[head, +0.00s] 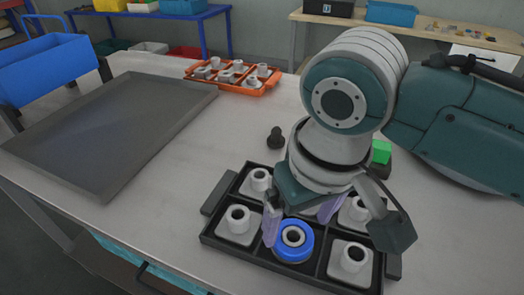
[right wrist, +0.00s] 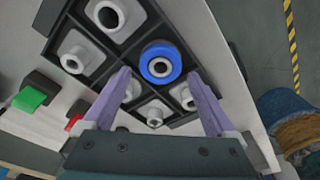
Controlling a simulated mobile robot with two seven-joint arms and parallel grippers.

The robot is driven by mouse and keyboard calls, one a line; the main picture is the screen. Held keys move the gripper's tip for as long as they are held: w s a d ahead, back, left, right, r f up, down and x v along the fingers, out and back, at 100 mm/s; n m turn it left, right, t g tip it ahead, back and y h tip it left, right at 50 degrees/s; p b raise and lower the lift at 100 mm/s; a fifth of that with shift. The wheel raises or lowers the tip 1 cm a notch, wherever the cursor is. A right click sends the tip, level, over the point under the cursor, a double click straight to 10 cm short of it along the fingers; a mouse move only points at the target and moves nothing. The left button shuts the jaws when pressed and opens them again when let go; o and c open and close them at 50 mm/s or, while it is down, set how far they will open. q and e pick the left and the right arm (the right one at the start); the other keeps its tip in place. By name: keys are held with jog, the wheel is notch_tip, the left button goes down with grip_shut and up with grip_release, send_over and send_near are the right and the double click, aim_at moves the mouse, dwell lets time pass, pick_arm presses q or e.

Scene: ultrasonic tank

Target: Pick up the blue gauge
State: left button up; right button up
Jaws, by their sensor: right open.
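The blue gauge (head: 293,240) is a blue ring-shaped piece with a pale centre. It sits in the front middle compartment of a black divided tray (head: 222,246) on the table. In the right wrist view the blue gauge (right wrist: 160,62) lies beyond the fingertips, between their lines. My right gripper (head: 300,218) is open above the tray, just behind the gauge, with its pale purple fingers spread. The fingers also show apart in the right wrist view (right wrist: 160,88). I see nothing between them in their grip. My left gripper is in neither view.
White flanged pieces (head: 237,220) fill other compartments around the gauge. A small black knob-like object (head: 276,138) and a green block (head: 381,151) stand behind the tray. An orange tray (head: 262,88) of similar pieces is farther back. A dark flat panel (head: 110,130) covers the left.

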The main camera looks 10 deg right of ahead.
aim_at(295, 232)
jog(key=f, duration=0.3)
jog(key=shift+w+a+f+b, duration=0.1)
jog(key=shift+w+b, duration=0.15)
jog(key=shift+b, duration=0.05)
jog(key=shift+c, duration=0.3)
jog(key=c, duration=1.4)
